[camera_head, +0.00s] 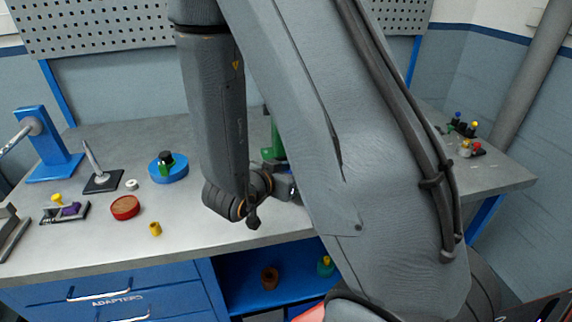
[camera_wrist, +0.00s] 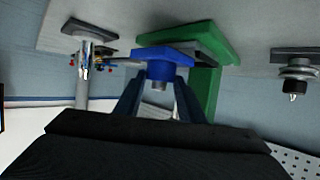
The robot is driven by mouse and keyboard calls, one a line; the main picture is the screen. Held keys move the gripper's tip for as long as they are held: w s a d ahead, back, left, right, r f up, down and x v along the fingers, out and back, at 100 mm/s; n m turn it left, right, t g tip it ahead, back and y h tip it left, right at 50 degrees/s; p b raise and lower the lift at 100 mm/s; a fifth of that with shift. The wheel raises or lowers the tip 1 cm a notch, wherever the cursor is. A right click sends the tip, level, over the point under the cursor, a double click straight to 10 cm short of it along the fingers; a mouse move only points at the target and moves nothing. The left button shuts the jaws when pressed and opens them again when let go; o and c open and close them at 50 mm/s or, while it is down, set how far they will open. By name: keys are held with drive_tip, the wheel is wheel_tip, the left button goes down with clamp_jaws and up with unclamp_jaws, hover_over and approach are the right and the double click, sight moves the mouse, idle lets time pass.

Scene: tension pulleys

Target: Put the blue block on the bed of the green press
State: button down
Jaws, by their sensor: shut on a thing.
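In the wrist view, which looks upside down, the blue block (camera_wrist: 165,52) is at the tips of my gripper (camera_wrist: 158,82), whose two dark fingers are shut on it. A short grey cylinder (camera_wrist: 160,71) shows against the block between the fingers. The green press (camera_wrist: 208,92) is just beyond, its flat green base behind the block. I cannot tell whether the block touches the bed. In the head view only part of the green press (camera_head: 277,140) shows between my arm links; the block and fingertips are hidden.
On the grey bench stand a blue stand (camera_head: 38,140), a black-based peg (camera_head: 100,180), a blue disc (camera_head: 167,172), a red disc (camera_head: 125,207) and a yellow cylinder (camera_head: 155,228). Small coloured parts (camera_head: 470,148) lie at the right. A pegboard (camera_head: 110,25) is behind.

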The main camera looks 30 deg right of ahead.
drive_tip(key=shift+w+d+r, duration=0.1)
drive_tip(key=shift+w+d, duration=0.1)
drive_tip(key=shift+w, duration=0.4)
drive_tip(key=shift+w+d, duration=0.15)
drive_tip(key=shift+w, duration=0.45)
drive_tip(key=shift+w+d+p, duration=0.2)
drive_tip(key=shift+w+p, duration=0.05)
drive_tip(key=shift+w, duration=0.5)
drive_tip(key=shift+w+d+p, duration=0.25)
drive_tip(key=shift+w, duration=0.45)
drive_tip(key=shift+w+d+p, duration=0.2)
drive_tip(key=shift+w+p, duration=0.05)
drive_tip(key=shift+w, duration=0.5)
drive_tip(key=shift+f+p, duration=0.3)
drive_tip(key=shift+p, duration=0.05)
drive_tip(key=shift+f, duration=0.1)
drive_tip(key=shift+f, duration=0.15)
drive_tip(key=c, duration=1.2)
unclamp_jaws()
drive_tip(key=shift+o, duration=0.2)
